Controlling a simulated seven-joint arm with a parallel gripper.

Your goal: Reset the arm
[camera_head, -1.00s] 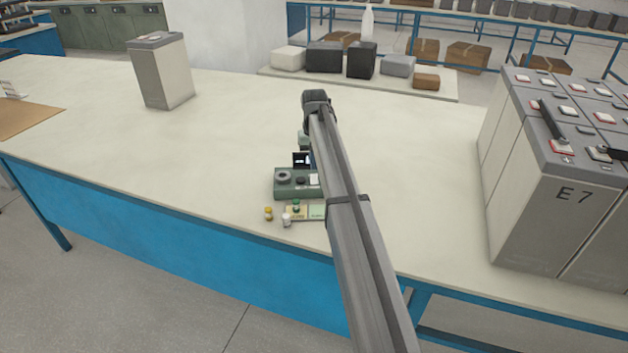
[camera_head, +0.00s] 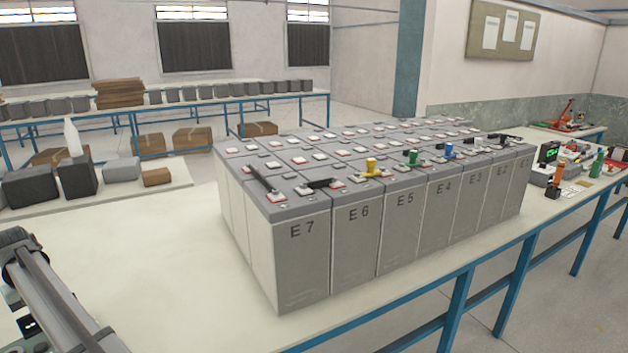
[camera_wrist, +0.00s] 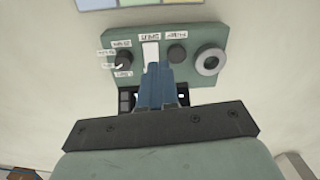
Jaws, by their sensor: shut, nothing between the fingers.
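My arm (camera_head: 62,305) shows at the lower left of the head view; its fingers are not in sight there. In the wrist view my gripper (camera_wrist: 158,88) is shut and empty, its blue-grey fingers pressed together. They overlap a green device (camera_wrist: 120,72) with two dark knobs, a silver-ringed round part and small labels. I cannot tell whether the fingertips touch it. Part of a coloured card (camera_wrist: 140,4) shows beyond the device.
A block of grey batteries (camera_head: 303,255), the front row labelled from E7 rightward, stands on the pale bench (camera_head: 200,310). Yellow, green and blue pieces sit on its top. Dark boxes (camera_head: 30,186) stand behind at the left. Tools (camera_head: 556,185) lie at the far right.

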